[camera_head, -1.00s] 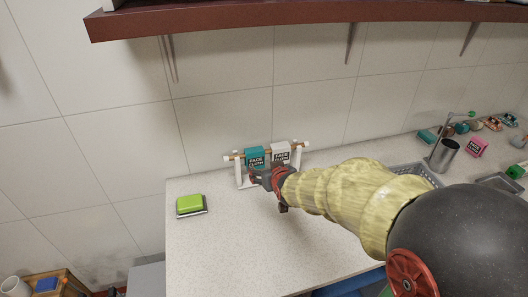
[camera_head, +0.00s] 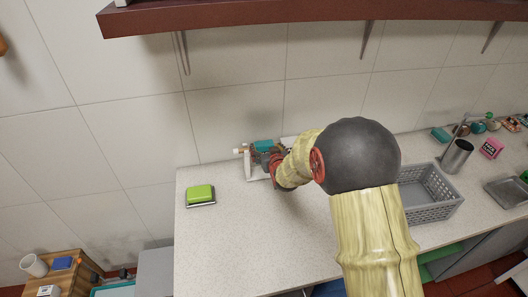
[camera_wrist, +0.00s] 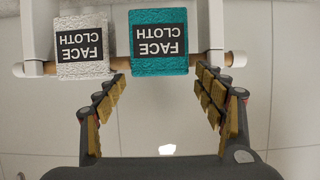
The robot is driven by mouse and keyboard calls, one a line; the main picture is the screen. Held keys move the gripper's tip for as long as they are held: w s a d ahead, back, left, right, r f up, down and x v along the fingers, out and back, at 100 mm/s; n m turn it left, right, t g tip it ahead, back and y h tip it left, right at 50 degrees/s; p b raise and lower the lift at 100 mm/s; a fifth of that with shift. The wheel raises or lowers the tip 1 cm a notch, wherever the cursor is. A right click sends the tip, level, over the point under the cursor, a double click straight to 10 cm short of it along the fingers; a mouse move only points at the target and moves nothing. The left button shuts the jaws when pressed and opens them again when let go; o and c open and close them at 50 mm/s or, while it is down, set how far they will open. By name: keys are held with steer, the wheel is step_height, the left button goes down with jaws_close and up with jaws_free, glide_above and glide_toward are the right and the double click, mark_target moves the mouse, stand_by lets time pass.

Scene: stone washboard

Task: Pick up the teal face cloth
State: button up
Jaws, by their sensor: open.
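The teal face cloth (camera_wrist: 159,42) hangs over a wooden rail (camera_wrist: 123,63) in the wrist view, its label upside down there. It also shows in the head view (camera_head: 264,146), partly hidden by my gripper. My gripper (camera_wrist: 162,84) is open, with its padded fingers spread to either side below the teal cloth and nothing between them. In the head view my gripper (camera_head: 270,164) is right at the rack. The left finger is close to the white face cloth (camera_wrist: 83,45), which hangs beside the teal one; I cannot tell whether they touch.
The rack's white post (camera_wrist: 215,30) stands close beside the teal cloth. A green sponge (camera_head: 200,192) lies on the counter (camera_head: 225,245) at left, with clear counter in front. A grey basket (camera_head: 430,192) stands at right. A dark red shelf (camera_head: 240,20) hangs above.

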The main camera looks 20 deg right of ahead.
steer(key=shift+x, duration=0.85)
steer(key=c, duration=0.3)
steer(key=c, duration=0.6)
